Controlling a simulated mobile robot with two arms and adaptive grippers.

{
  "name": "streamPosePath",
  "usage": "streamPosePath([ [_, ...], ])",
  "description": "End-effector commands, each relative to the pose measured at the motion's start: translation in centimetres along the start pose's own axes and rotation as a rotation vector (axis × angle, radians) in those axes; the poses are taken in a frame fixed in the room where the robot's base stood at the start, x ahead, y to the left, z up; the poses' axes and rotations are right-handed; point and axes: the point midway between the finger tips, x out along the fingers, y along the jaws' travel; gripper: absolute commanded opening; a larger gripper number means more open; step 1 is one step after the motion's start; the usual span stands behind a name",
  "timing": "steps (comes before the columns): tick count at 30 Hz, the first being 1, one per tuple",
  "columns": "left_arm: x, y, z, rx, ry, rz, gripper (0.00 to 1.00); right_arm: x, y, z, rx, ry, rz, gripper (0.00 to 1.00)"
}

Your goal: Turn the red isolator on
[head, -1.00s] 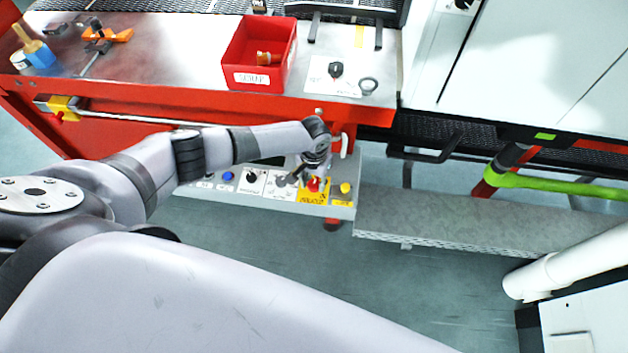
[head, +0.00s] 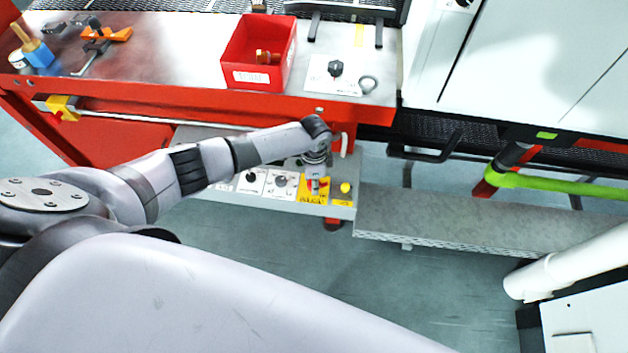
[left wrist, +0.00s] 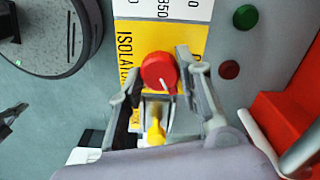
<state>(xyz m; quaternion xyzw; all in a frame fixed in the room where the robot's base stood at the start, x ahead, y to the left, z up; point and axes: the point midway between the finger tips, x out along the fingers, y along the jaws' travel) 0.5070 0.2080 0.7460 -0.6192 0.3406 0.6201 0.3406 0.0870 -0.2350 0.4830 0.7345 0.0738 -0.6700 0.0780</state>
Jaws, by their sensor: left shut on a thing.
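The red isolator (left wrist: 159,72) is a round red knob with a white pointer mark, on a yellow plate (left wrist: 130,28) lettered ISOLATOR. In the left wrist view the mark points down and slightly right. My left gripper (left wrist: 159,76) has a finger on either side of the knob and is shut on it. In the head view my left gripper (head: 317,184) is over the yellow plate at the front control panel and covers part of the knob. My right gripper is not seen.
A yellow button (head: 346,188) sits right of the isolator, with black selectors (head: 250,177) to its left. In the left wrist view, green (left wrist: 245,17) and dark red (left wrist: 229,69) round parts are nearby. A red bin (head: 232,52) stands on the bench above.

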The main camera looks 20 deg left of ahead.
Motion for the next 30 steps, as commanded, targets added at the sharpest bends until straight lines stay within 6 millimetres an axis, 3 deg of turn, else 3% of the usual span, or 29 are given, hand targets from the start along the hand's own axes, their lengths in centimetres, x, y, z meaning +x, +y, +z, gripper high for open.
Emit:
streamPosePath([
  [15, -0.07, -0.08, -0.05, 0.391, 0.002, -0.002, 0.05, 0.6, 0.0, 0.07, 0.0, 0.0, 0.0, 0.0],
  [30, -0.13, -0.06, -0.09, 0.498, 0.003, -0.003, 0.05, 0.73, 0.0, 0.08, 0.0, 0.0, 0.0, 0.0],
])
